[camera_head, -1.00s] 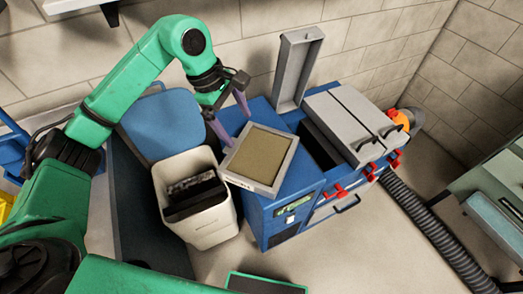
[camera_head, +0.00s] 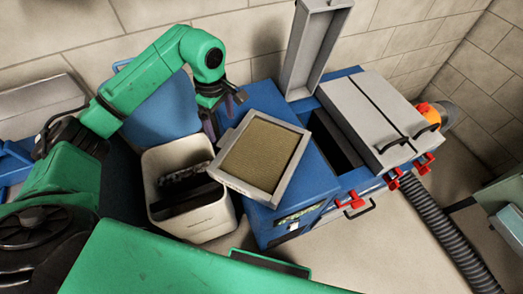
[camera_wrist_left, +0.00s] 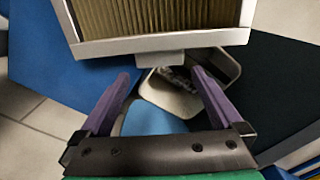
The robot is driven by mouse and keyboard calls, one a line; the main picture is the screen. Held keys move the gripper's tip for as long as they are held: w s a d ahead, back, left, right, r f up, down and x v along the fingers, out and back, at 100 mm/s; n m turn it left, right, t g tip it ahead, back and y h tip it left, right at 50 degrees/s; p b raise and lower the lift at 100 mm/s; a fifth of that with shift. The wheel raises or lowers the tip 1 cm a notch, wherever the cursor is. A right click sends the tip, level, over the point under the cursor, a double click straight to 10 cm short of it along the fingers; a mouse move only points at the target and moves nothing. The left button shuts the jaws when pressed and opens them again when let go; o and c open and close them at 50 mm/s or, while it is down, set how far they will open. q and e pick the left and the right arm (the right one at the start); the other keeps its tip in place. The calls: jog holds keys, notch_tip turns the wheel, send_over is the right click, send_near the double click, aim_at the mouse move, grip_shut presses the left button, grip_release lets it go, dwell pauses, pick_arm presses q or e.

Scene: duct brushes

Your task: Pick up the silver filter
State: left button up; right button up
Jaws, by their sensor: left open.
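The silver filter (camera_head: 258,155) is a flat silver frame around tan pleated material. It lies at an angle on the blue cabinet (camera_head: 305,185), its left corner overhanging towards the waste bin. My left gripper (camera_head: 222,112) is open at the filter's far left side, with nothing seen between its purple fingers. In the left wrist view the filter's frame (camera_wrist_left: 150,45) and a small tab below it fill the upper middle. The open fingers of the left gripper (camera_wrist_left: 162,80) point towards that edge, apart from each other. Contact cannot be told. My right gripper is out of view.
A cream bin (camera_head: 190,215) with dark items stands left of the cabinet. An upright grey open tray (camera_head: 312,45) stands behind the filter. A grey double lid (camera_head: 375,120), red clamps and a black hose (camera_head: 440,235) are at the right.

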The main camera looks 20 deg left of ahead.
aim_at(226, 136)
pick_arm(q)
jog(key=f, duration=0.1)
jog(key=f+p, duration=0.1)
jog(key=f, duration=0.1)
jog(key=f+p, duration=0.1)
jog(key=f, duration=0.1)
jog(key=shift+s+d+f, duration=0.1)
jog(key=shift+d+f, duration=0.05)
jog(key=shift+d, duration=0.1)
jog(key=shift+f, duration=0.25)
jog(key=shift+r, duration=0.1)
jog(key=c, duration=1.5)
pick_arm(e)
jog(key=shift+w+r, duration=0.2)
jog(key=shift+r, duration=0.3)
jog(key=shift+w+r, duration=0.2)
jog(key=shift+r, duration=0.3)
pick_arm(q)
jog(key=shift+r, duration=0.1)
